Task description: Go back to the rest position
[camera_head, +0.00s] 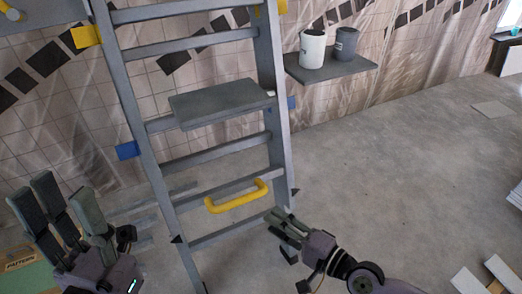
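A grey ladder-like frame (148,170) with several rungs stands in the middle of the head view. It carries a flat grey panel (222,102) at mid height and a yellow handle (236,201) low down. My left gripper (62,205) is at the lower left, apart from the frame, with its fingers pointing up and spread open, nothing between them. My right gripper (280,226) is at the lower middle, just right of and below the yellow handle. Its fingers point up-left near the frame's right leg; I see no object in them. Whether they touch the frame is unclear.
A wall shelf (335,69) at the upper right holds a white bucket (312,50) and a grey bucket (346,43). Boards lie on the floor at the lower right. A labelled box (22,262) is at the lower left. The grey floor (400,165) on the right is mostly clear.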

